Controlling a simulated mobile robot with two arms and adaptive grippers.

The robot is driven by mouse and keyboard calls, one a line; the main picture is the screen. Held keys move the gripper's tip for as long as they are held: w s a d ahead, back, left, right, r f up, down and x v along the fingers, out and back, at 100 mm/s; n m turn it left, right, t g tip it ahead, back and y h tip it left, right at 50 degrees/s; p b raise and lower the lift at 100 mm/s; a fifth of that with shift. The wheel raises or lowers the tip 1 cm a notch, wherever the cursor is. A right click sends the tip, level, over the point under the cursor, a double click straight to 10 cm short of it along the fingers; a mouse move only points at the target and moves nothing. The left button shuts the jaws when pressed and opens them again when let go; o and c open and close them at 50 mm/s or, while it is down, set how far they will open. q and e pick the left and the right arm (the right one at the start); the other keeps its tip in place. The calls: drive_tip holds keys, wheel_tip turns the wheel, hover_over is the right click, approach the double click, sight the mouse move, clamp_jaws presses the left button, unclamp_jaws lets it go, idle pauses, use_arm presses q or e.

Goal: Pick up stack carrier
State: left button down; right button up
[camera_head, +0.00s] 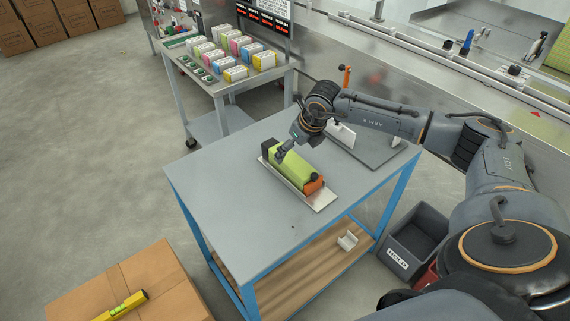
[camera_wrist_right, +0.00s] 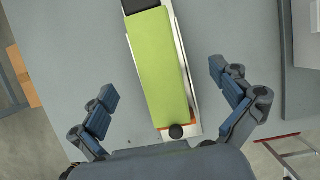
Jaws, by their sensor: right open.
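The stack carrier (camera_head: 300,174) lies on the grey table (camera_head: 215,205). It is a pale tray bearing a long lime-green block with an orange end and dark knobs. My right gripper (camera_head: 284,154) is over its far left part in the head view. In the right wrist view the green carrier (camera_wrist_right: 160,65) runs up the picture between the open fingers of my right gripper (camera_wrist_right: 165,100). A gap shows on both sides, so the fingers appear apart from it. My left gripper is not in view.
A grey plate with a white upright piece (camera_head: 341,137) is at the table's back right. A cart with several coloured packs (camera_head: 220,86) stands behind. A grey bin (camera_head: 415,240) is right of the table, and a cardboard box (camera_head: 130,285) is at front left.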

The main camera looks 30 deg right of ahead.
drive_tip(key=p+x, duration=0.1)
drive_tip(key=x, duration=0.7)
drive_tip(key=shift+a, duration=0.15)
drive_tip(key=shift+f, duration=0.25)
idle(0.5)
drive_tip(key=c, duration=1.3)
drive_tip(key=shift+c, duration=0.4)
drive_tip(key=shift+r, duration=0.15)
